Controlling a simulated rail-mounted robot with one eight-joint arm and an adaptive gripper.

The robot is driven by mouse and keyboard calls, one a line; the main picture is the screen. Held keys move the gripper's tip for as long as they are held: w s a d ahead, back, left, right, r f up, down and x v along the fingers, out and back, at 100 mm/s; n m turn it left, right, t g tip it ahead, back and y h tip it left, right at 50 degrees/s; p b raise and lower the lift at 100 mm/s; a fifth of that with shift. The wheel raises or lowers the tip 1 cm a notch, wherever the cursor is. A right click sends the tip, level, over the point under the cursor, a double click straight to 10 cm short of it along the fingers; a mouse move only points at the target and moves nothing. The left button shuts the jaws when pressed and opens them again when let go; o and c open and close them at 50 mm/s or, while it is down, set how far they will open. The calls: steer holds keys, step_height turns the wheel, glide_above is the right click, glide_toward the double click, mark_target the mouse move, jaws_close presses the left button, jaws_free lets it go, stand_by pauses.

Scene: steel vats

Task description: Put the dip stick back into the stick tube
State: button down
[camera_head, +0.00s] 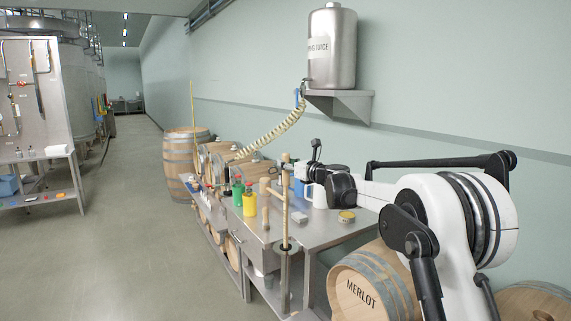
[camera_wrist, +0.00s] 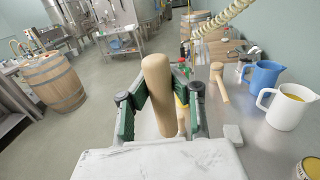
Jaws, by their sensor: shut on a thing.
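The dip stick (camera_head: 286,210) is a long pale wooden rod, standing about upright at the front edge of the steel table in the head view. My gripper (camera_head: 287,169) is shut on its upper part. In the wrist view the stick's thick rounded top (camera_wrist: 158,85) rises between the green-sided fingers of my gripper (camera_wrist: 160,112). The stick tube (camera_head: 286,279) is a narrow upright steel tube with a dark rim at the table's front. The stick's lower part meets this rim in the head view. I cannot tell how deep its hidden end is inside.
The steel table (camera_head: 325,230) holds a yellow bottle (camera_head: 250,204), a green bottle (camera_head: 237,192), a grey block (camera_wrist: 232,135), a mallet (camera_wrist: 219,80), a blue jug (camera_wrist: 262,75) and a white jug (camera_wrist: 288,106).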

steer(key=b, duration=0.7)
glide_above(287, 218)
steer(key=shift+w+a+f, duration=0.1)
steer(key=shift+w+f, duration=0.05)
steer(key=shift+f, duration=1.85)
steer(key=shift+w+a+f, duration=0.1)
steer(key=shift+f, duration=1.85)
steer(key=shift+w+a+f, duration=0.1)
steer(key=shift+w+f, duration=0.05)
steer(key=shift+f, duration=1.85)
steer(key=shift+f+b, duration=2.7)
steer(key=shift+f, duration=2.2)
steer(key=c, duration=1.6)
jaws_free()
steer(key=v, duration=1.2)
steer(key=shift+r, duration=0.1)
